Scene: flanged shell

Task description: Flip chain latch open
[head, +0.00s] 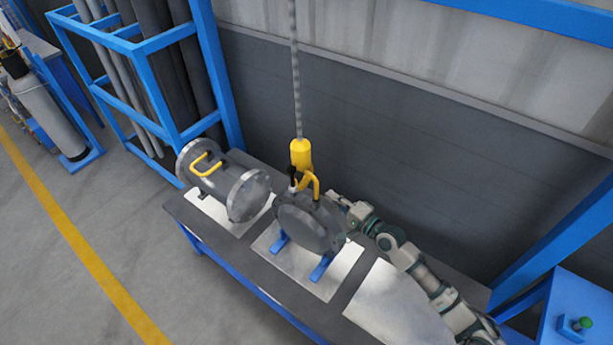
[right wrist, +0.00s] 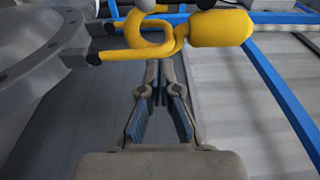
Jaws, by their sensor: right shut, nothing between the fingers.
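A grey chain (head: 295,70) hangs from above to a yellow hook block (head: 300,153), which also shows in the right wrist view (right wrist: 221,28). The hook meets the yellow handle (head: 313,188) on top of the round grey flanged shell (head: 308,222). A small lever with a dark tip (head: 292,173) stands beside the hook; I cannot tell whether the latch is open. My right gripper (right wrist: 160,72) is shut and empty, just below the hook and handle in the right wrist view, apart from the shell flange (right wrist: 50,50). My left gripper is not in view.
The shell rests on blue supports (head: 324,266) on the dark workbench (head: 250,255). A second flanged cylinder (head: 222,183) with a yellow handle lies to its left. A bare metal plate (head: 398,310) is at right. A blue rack (head: 160,70) stands behind left.

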